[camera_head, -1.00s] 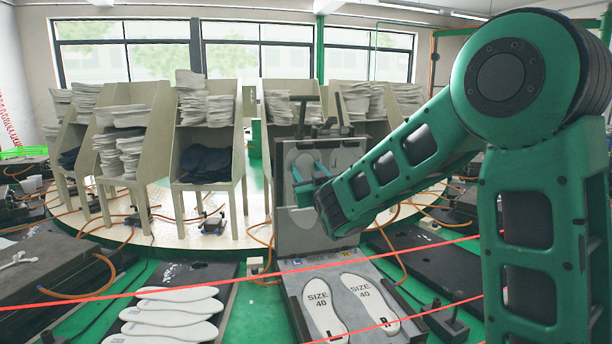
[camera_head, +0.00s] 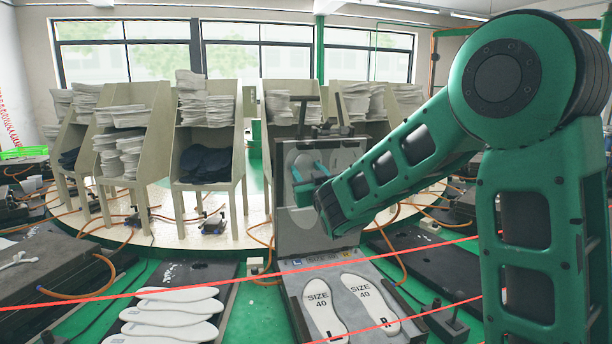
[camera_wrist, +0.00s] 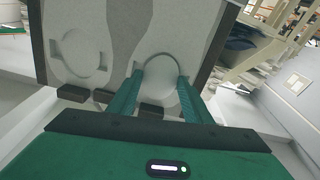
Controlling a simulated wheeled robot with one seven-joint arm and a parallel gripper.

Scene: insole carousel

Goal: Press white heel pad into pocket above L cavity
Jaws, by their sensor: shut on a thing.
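My gripper (camera_wrist: 160,76) has its two teal fingers closed on the sides of a pale round heel pad (camera_wrist: 159,84), held against the upright grey board. In the wrist view, the pad lies inside a round outline at the end of one foot-shaped cavity; how deep it sits cannot be told. The other round pocket (camera_wrist: 82,58) shows beside it, to the left, and looks empty. In the head view, my gripper (camera_head: 311,174) is in front of the board (camera_head: 345,215), over its left-hand cavity (camera_head: 292,153). The pad is not clear there.
Two white insoles marked SIZE 40 (camera_head: 361,296) lie on the fixture below the board. Several white insoles (camera_head: 170,308) lie at the lower left. Racks (camera_head: 223,165) with stacked insoles stand on the carousel behind. Red lines cross the foreground.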

